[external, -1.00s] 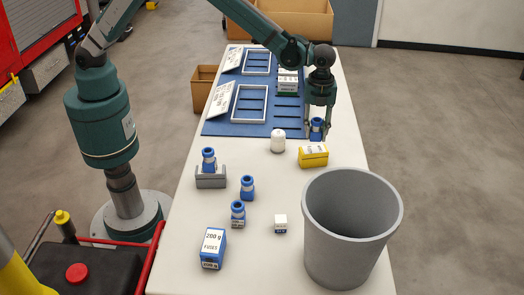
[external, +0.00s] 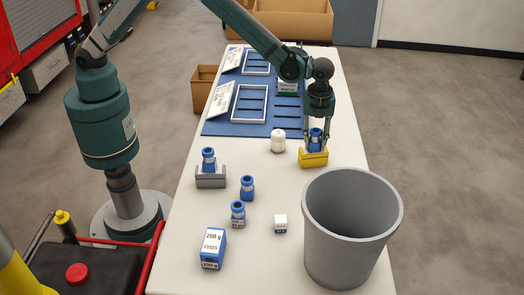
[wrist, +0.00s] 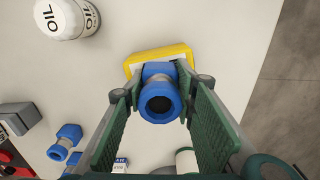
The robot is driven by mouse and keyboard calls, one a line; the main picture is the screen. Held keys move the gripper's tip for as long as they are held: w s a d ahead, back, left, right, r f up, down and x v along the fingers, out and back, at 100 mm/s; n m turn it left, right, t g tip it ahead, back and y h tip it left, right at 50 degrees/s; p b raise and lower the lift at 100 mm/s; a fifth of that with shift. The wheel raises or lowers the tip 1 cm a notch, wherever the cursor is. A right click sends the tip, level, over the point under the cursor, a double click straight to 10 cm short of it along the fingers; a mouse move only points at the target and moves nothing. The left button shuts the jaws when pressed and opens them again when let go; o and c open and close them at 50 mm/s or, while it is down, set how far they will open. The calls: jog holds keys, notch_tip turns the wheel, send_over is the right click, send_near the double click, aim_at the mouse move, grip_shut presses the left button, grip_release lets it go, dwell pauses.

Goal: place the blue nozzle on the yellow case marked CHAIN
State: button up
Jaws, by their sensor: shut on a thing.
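My gripper (external: 316,140) is shut on a blue nozzle (external: 316,136). The nozzle is upright between the fingers, right above the yellow case (external: 314,160), and its lower end is at or very near the case's top. I cannot tell whether they touch. In the wrist view the nozzle (wrist: 160,100) sits between the green finger pads, with the yellow case (wrist: 150,55) behind it. The case's marking cannot be read now. Other blue nozzles stand on the grey block (external: 210,180) and on the table (external: 247,188).
A large grey bin (external: 350,235) stands close in front of the case. A white jar (external: 278,140) is left of it; the wrist view shows OIL on the jar (wrist: 62,18). Blue mat (external: 225,128) lies behind.

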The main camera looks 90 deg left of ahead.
jog(key=shift+f, duration=0.1)
jog(key=o, duration=1)
notch_tip(320, 180, up, 12)
jog(key=shift+r+p, duration=0.15)
jog(key=shift+p, duration=0.4)
jog(key=shift+r, duration=0.1)
dwell(0.5)
